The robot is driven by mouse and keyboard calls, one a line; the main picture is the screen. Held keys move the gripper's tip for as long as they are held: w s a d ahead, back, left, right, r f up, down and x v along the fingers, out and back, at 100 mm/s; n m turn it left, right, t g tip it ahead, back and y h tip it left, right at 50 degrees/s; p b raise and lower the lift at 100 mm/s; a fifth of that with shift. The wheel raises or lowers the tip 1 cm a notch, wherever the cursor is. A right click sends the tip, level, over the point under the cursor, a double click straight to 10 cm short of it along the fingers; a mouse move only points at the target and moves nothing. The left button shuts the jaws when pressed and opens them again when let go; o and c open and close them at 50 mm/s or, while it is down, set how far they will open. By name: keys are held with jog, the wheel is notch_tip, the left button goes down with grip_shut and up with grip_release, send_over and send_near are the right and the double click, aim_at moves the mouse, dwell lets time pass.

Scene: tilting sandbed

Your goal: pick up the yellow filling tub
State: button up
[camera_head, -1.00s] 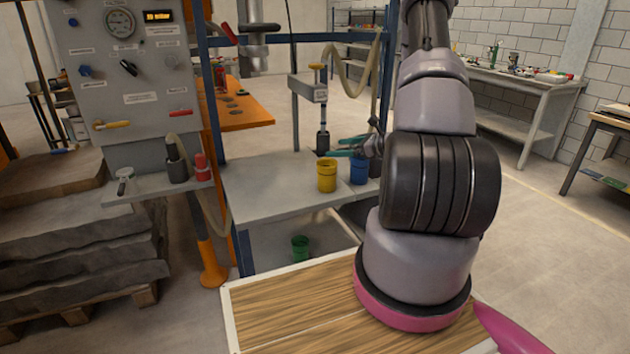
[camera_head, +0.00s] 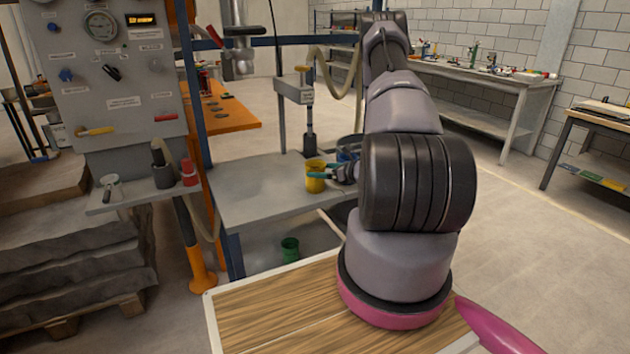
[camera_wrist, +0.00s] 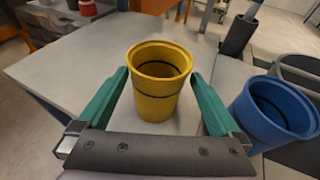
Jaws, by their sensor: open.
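The yellow filling tub (camera_head: 315,176) stands upright on the grey table (camera_head: 258,190), near its right side. In the wrist view the yellow tub (camera_wrist: 157,82) stands between the two green fingers of my open gripper (camera_wrist: 157,95). A gap shows between the tub and each finger, and nothing is held. In the head view my gripper (camera_head: 325,172) is small beside the tub, partly hidden by my own arm.
A blue tub (camera_wrist: 270,112) stands close to the right of the right finger; it also shows in the head view (camera_head: 348,148). A dark cylinder (camera_wrist: 238,36) stands behind. A green tub (camera_head: 290,248) sits below the table. The table's left part is clear.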

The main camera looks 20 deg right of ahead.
jog(key=x, duration=0.3)
jog(key=shift+w+a+f, duration=0.1)
jog(key=shift+a+f, duration=0.05)
jog(key=c, duration=1.2)
jog(key=shift+o, duration=0.2)
